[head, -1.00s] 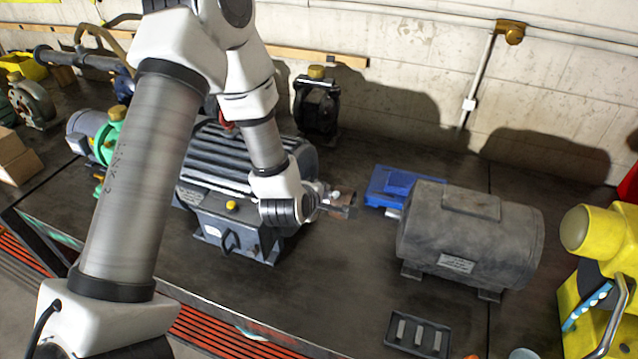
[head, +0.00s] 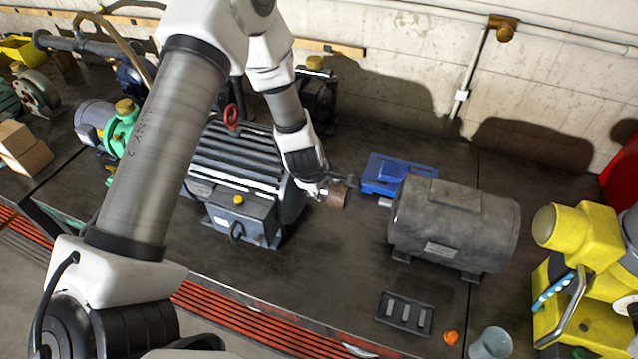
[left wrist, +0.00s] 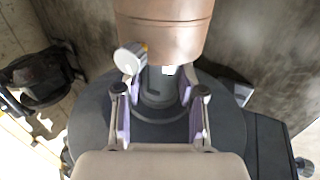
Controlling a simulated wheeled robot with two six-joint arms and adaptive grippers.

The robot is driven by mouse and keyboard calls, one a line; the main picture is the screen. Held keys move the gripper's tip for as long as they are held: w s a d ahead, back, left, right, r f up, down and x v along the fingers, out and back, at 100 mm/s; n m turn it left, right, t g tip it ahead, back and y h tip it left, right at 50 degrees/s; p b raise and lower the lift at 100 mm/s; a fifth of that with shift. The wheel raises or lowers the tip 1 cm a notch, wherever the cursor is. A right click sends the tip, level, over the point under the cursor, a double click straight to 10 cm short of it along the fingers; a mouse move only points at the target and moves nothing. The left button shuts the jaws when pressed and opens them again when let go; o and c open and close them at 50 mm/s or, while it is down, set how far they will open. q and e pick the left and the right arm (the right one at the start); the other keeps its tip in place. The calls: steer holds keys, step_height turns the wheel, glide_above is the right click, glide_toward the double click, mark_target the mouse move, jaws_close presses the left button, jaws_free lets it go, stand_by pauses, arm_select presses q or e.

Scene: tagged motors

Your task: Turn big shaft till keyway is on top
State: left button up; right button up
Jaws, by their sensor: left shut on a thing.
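The large dark ribbed motor (head: 235,165) stands left of the middle in the head view. Its end face (left wrist: 232,130) fills the lower middle of the left wrist view. The big shaft (left wrist: 158,85) sticks out from it, with a wide copper-brown cylinder (left wrist: 165,32) beyond, also seen in the head view (head: 338,195). My left gripper (left wrist: 161,112) is shut on the shaft, with one purple-padded finger on each side; it also shows in the head view (head: 322,191). A small bright patch lies by the cylinder's edge. I cannot make out the keyway clearly. My right gripper is out of view.
A grey motor (head: 455,225) and a blue plate (head: 395,175) stand to the right on the bench. A slotted black tray (head: 405,313), an orange knob (head: 450,337) and a grey cup (head: 492,343) lie near the front. The bench front middle is clear.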

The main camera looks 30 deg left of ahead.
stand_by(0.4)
arm_select(q)
steer(key=o, duration=1.1)
steer(key=shift+o, duration=0.2)
steer(key=v, duration=1.2)
